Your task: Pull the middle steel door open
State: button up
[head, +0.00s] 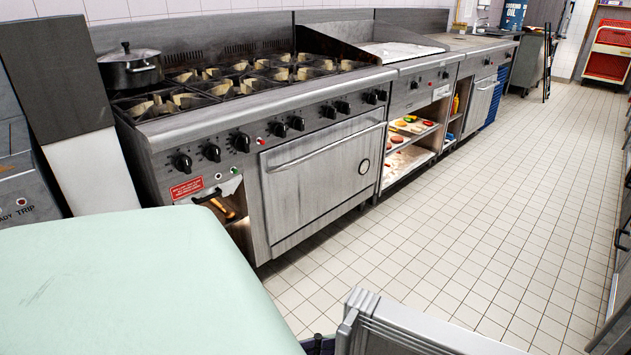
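A large steel door (322,180) with a long bar handle (325,148) along its top and a round dial (363,166) stands below the burner range; it looks shut. A smaller steel door (481,104) is further along the line, under the far counter, and also looks shut. I cannot tell from this view which one counts as the middle door. My gripper is not in view.
A lidded pot (131,70) stands on the burner range (230,100). Open shelves (408,140) hold food trays. A pale green surface (120,285) fills the lower left, and a metal-framed object (400,330) stands at the bottom. The tiled floor (480,220) is clear.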

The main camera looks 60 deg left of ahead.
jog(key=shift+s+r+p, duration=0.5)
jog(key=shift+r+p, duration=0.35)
jog(key=shift+p, duration=1.35)
jog(key=p, duration=0.2)
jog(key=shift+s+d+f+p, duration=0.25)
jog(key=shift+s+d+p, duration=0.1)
jog(key=shift+p, duration=0.05)
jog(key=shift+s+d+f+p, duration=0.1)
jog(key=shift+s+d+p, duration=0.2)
jog(key=shift+p, duration=0.8)
